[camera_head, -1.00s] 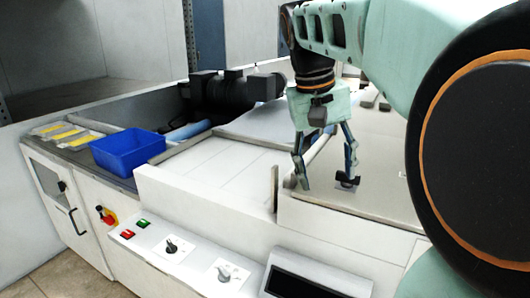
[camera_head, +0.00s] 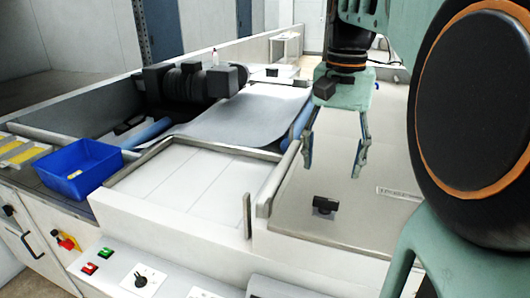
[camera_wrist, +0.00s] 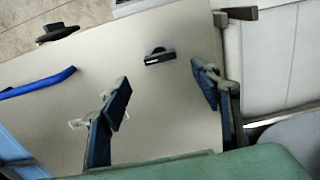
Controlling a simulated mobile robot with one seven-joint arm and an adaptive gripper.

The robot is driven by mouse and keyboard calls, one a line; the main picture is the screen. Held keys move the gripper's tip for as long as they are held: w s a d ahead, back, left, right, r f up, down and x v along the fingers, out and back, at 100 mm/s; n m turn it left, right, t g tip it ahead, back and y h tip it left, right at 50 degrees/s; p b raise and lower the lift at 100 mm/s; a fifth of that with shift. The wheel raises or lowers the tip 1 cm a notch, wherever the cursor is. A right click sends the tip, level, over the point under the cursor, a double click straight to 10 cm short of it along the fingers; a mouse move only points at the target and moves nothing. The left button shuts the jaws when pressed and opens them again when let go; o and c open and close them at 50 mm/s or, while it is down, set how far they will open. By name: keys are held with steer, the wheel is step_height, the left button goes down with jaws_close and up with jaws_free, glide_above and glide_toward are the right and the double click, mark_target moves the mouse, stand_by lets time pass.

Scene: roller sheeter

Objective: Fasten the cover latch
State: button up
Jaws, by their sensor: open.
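The latch is a small black turn knob (camera_head: 324,205) on the flat grey-beige cover (camera_head: 350,235), near its front edge. It also shows in the wrist view (camera_wrist: 160,56), on a small grey plate, with its bar lying roughly crosswise. My gripper (camera_head: 333,168) is open and empty above the cover, just beyond the knob in the head view. In the wrist view its two fingertips (camera_wrist: 162,95) are spread wide, and the knob lies ahead of the gap between them, apart from both.
An upright metal tab (camera_head: 247,215) stands at the cover's left front corner. A white panel (camera_head: 190,185) lies left of it. A second black handle (camera_wrist: 57,32) shows in the wrist view.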

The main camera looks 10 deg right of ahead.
mark_target(326, 199)
step_height(326, 199, down, 9)
steer(key=shift+r, duration=0.2)
steer(key=c, duration=1.2)
steer(key=shift+o, duration=0.2)
